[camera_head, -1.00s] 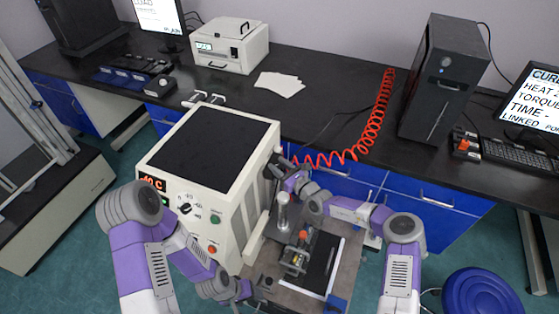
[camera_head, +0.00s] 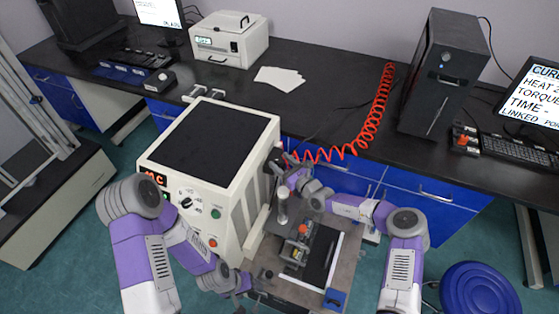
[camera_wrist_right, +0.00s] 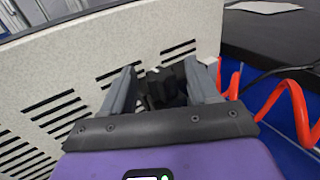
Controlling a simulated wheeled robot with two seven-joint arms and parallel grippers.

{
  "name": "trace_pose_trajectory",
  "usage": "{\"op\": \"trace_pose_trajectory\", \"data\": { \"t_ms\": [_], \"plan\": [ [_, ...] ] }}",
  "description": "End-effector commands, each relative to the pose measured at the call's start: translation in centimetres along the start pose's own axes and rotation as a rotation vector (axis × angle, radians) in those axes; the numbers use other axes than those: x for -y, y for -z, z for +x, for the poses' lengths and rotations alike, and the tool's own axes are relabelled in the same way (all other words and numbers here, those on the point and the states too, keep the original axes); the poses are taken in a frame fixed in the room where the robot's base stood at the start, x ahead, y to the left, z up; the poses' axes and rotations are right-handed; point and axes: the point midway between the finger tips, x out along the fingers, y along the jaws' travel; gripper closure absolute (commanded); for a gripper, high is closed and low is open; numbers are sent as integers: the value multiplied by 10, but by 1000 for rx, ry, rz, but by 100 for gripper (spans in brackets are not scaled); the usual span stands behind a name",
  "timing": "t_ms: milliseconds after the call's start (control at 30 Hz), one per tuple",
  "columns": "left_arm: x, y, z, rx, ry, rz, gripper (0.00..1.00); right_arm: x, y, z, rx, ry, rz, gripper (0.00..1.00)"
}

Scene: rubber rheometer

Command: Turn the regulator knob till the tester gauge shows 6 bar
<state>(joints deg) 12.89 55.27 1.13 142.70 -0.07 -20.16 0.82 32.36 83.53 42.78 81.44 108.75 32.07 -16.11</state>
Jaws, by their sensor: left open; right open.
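The tester (camera_head: 213,155) is a cream cabinet with a black top and a red-lit display on its front. At its right side, my right gripper (camera_head: 277,168) is close to the cabinet wall, beside dark fittings. In the right wrist view, my right gripper (camera_wrist_right: 160,90) is open, with its fingers on either side of a black knob-like part (camera_wrist_right: 163,88) on the vented wall. I cannot tell whether the fingers touch it. No gauge dial is readable. My left gripper (camera_head: 243,285) is low, near the left edge of the small work table; its fingers are small and partly hidden.
A red coiled hose (camera_head: 375,120) runs from the bench to the tester's right side, close to my right gripper. The small table (camera_head: 335,270) carries a clamp device (camera_head: 298,245) and a metal post. A blue stool (camera_head: 480,290) stands at the lower right.

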Motion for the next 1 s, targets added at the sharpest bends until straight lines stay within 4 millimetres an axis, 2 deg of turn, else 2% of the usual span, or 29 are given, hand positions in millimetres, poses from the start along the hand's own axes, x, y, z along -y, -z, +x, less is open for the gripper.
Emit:
{"op": "trace_pose_trajectory", "data": {
  "t_ms": [200,400,1000],
  "plan": [
    [-5,0,-13,0,0,0,35,1,-2,-38,-2,2,1,40],
    [-6,-1,-16,0,0,0,35,0,-1,-59,-1,1,-1,40],
    [-6,-1,-16,0,0,0,35,0,0,-62,0,1,-1,40]
  ]
}}
